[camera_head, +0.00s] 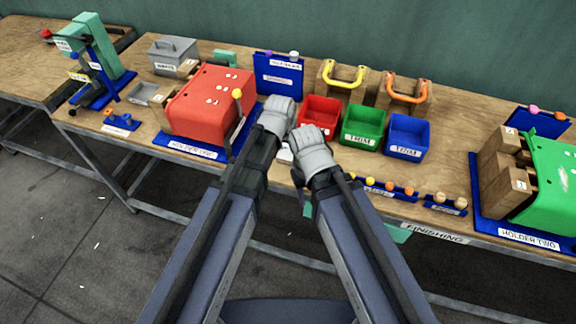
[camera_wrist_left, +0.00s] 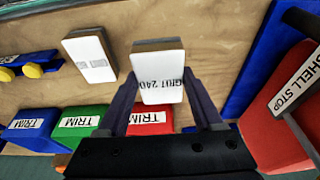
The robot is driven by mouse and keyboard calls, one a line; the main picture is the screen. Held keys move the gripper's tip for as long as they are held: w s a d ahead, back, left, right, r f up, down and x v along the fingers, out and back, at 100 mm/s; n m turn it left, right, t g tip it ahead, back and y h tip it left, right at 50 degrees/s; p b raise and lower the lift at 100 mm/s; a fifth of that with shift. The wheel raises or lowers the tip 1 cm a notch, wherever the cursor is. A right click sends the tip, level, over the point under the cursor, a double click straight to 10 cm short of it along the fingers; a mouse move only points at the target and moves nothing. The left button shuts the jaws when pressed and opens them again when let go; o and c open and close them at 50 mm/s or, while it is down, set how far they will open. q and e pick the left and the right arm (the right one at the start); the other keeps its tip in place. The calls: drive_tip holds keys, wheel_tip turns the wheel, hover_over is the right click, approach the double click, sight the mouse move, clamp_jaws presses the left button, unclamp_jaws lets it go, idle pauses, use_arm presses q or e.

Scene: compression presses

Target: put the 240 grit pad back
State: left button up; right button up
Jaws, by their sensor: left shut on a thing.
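The 240 grit pad (camera_wrist_left: 158,75) is a block with a white face marked GRIT 240, in the middle of the left wrist view. My left gripper (camera_head: 279,116) is shut on it, one dark finger on each side. A second, similar pad (camera_wrist_left: 90,58) with a white label lies on the wooden bench beside it; its print is too blurred to read. My right gripper (camera_head: 313,152) hangs close to the left one, over the bench's front part. Its fingertips are hidden in the head view. A small white patch (camera_head: 284,153) shows between the two hands; I cannot tell what it is.
Red (camera_head: 319,112), green (camera_head: 362,128) and blue (camera_head: 407,138) bins stand behind the hands. A red press holder (camera_head: 208,100) is close on the left. A blue rack with orange knobs (camera_head: 390,189) lines the front edge. A green holder (camera_head: 550,180) stands far right.

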use_arm(q)
drive_tip(key=shift+f+b, duration=2)
drive_tip(key=shift+f, duration=0.6)
drive_tip(key=shift+f, duration=0.2)
drive_tip(key=o, duration=1.2)
drive_tip(key=shift+r, duration=0.1)
drive_tip(key=p+v, duration=1.1)
drive_tip(key=v, duration=0.1)
drive_tip(key=shift+r+p, duration=0.2)
drive_tip(key=shift+p, duration=0.1)
